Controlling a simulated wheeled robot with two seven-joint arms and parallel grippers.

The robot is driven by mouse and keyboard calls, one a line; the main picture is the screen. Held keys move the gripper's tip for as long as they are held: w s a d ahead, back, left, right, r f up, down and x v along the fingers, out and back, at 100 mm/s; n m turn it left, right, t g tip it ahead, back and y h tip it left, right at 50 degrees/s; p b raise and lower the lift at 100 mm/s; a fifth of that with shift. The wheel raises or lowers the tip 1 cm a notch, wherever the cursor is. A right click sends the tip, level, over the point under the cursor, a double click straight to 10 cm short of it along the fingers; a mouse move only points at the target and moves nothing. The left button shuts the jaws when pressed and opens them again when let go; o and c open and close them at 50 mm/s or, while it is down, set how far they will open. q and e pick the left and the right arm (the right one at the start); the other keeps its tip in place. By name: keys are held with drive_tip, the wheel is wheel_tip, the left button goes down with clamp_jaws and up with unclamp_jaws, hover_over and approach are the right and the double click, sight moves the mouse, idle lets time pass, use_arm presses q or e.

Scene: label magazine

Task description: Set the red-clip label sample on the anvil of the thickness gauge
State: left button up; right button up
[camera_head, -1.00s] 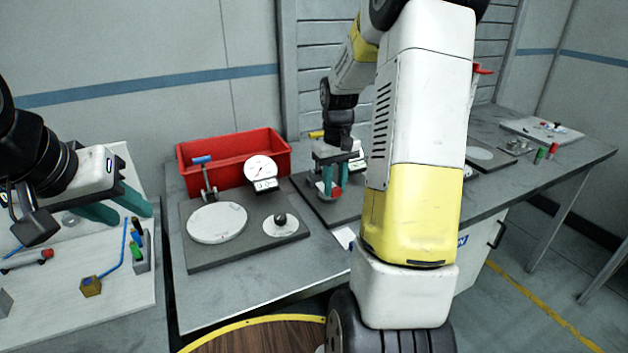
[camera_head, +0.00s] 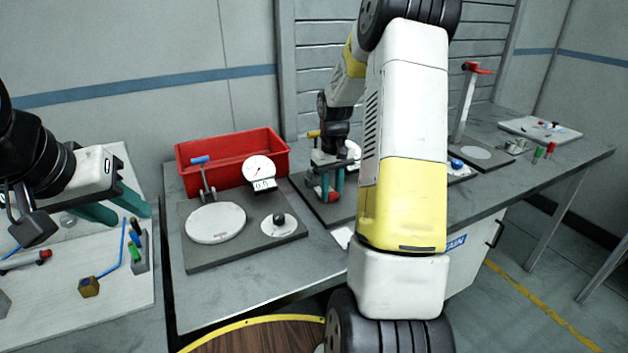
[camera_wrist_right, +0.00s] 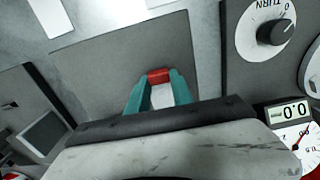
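The red-clip label sample (camera_wrist_right: 160,94) is a small white piece with a red clip (camera_wrist_right: 158,75), between the teal fingers of my right gripper (camera_wrist_right: 158,92). In the head view the red clip (camera_head: 334,197) shows at the fingertips of my right gripper (camera_head: 330,186), over a dark plate (camera_head: 332,214). A dial unit (camera_head: 353,150) stands partly hidden behind that gripper. My left gripper (camera_head: 118,204) is open and empty over the white board.
The left plate bears a white disc (camera_head: 215,222), a blue-handled lever (camera_head: 202,170) and a knob (camera_head: 280,221). A red bin (camera_head: 232,157) stands behind. A red-handled stand (camera_head: 468,100) is at the right. Tools lie on the white board (camera_head: 60,290).

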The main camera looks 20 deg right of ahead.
drive_tip(key=o, duration=0.3)
drive_tip(key=shift+r, duration=0.1)
wheel_tip(320, 180, up, 12)
drive_tip(key=s+a+r+t, duration=0.3)
drive_tip(key=s+a+r, duration=0.45)
drive_tip(key=s, duration=0.25)
drive_tip(key=s+a+t, duration=0.1)
drive_tip(key=s+a, duration=0.1)
drive_tip(key=s, duration=0.2)
drive_tip(key=s+a+t+y, duration=0.1)
drive_tip(key=s+a, duration=0.1)
drive_tip(key=s, duration=0.3)
drive_tip(key=s+a+r+t+y, duration=0.1)
drive_tip(key=s+a, duration=0.1)
drive_tip(key=s, duration=0.3)
drive_tip(key=shift+a+m, duration=0.4)
drive_tip(key=shift+d, duration=0.1)
